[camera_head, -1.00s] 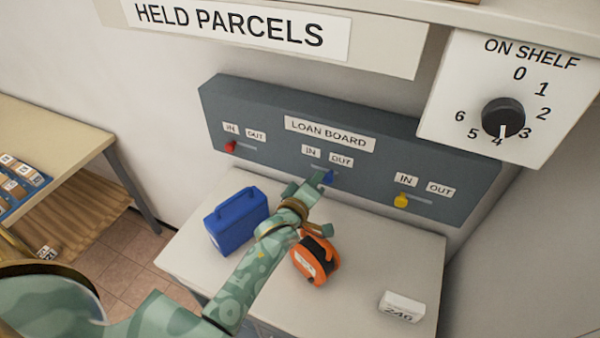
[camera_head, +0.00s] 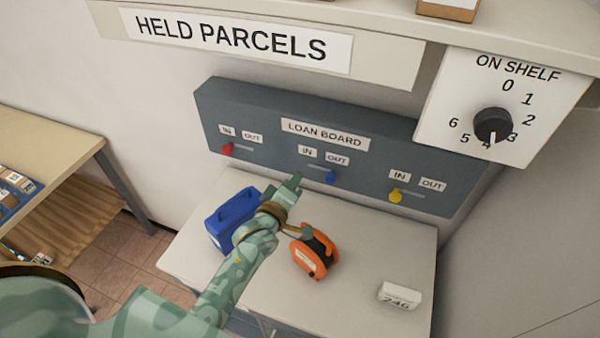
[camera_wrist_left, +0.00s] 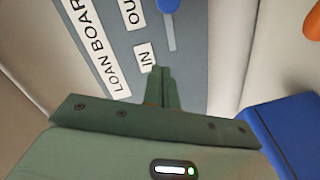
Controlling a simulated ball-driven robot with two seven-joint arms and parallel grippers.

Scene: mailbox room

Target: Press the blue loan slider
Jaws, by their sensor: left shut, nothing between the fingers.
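The blue loan slider (camera_head: 331,177) sits at the OUT end of its slot on the grey loan board (camera_head: 270,150). In the left wrist view the blue slider (camera_wrist_left: 169,5) is at the top edge beside the OUT label, with bare slot running toward IN. My left gripper (camera_head: 296,181) is shut and empty, left of the blue slider and apart from it. In the left wrist view its closed fingertips (camera_wrist_left: 160,74) are in front of the board near the IN label. My right gripper is not in view.
A red slider (camera_head: 227,149) and a yellow slider (camera_head: 395,195) sit at their IN ends. Below, a blue case (camera_head: 232,215), an orange reel (camera_head: 309,258) and a small box marked 246 (camera_head: 399,296) stand on the table (camera_head: 350,305). The dial (camera_head: 492,125) is at right.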

